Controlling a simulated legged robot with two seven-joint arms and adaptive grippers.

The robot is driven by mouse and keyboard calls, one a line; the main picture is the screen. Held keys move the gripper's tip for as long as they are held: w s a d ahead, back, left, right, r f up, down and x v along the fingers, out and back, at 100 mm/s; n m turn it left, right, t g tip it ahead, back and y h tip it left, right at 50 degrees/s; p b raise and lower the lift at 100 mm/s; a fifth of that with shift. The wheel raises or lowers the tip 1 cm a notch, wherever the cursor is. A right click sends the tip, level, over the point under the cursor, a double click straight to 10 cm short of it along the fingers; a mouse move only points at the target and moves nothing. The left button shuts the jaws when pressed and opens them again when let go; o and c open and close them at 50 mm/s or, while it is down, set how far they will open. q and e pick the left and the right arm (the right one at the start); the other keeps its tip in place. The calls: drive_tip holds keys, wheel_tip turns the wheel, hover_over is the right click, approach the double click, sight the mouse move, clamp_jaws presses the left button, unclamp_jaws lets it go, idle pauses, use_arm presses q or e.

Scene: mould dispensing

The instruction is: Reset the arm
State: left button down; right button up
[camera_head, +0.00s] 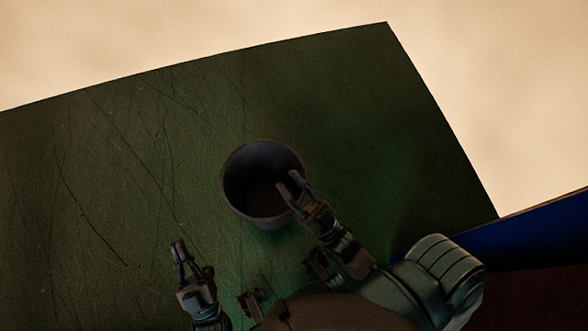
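A dark round bucket-like container (236,206) stands on the green table, in the middle of the head view. My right gripper (289,183) reaches in from the lower right. Its fingertips overlap the right side of the container's opening, and they look apart with nothing between them. I cannot tell whether they are inside the container or above it. My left gripper (178,246) is low and left of the container, pointing up the picture and clear of it. No object shows in it, and its fingers are too small and dark to tell their opening.
The scratched dark green tabletop (110,150) is bare to the left and behind the container. Its far right corner and right edge show. A blue surface (540,230) lies at the right, beyond the table's edge. The lighting is dim.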

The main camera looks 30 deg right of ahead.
use_arm(q)
drive_tip(key=shift+d, duration=0.1)
use_arm(e)
drive_tip(key=shift+s+d+r, duration=0.2)
drive_tip(key=shift+d+r, duration=0.05)
drive_tip(key=shift+d, duration=0.05)
drive_tip(key=shift+a, duration=0.1)
